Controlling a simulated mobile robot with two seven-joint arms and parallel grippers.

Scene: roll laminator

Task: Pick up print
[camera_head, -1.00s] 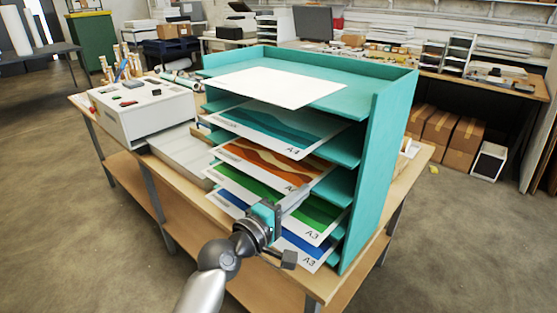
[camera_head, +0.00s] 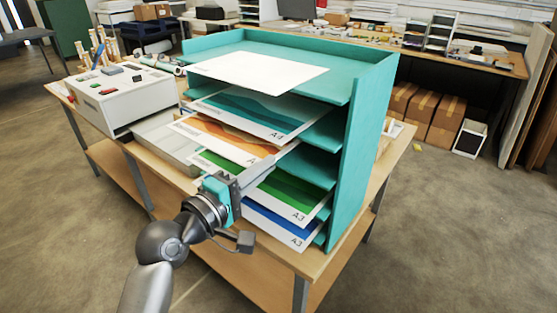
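The teal rack (camera_head: 362,150) holds several prints on its shelves, their front ends sticking out. The orange print (camera_head: 215,138) is on a middle shelf and juts out further to the left than the others. My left gripper (camera_head: 278,160) reaches in from below with its fingers at that print's near right corner and appears shut on it; the fingers hide that edge. Above it is a teal-patterned A4 print (camera_head: 260,112). Below are a green A3 print (camera_head: 285,195) and a blue A3 print (camera_head: 275,222). My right gripper is not in view.
A blank white sheet (camera_head: 258,73) lies on the rack's top. A white laminator (camera_head: 125,97) stands left of the rack on the wooden table (camera_head: 285,258). Cardboard boxes (camera_head: 430,112) sit under a back bench. The floor in front is clear.

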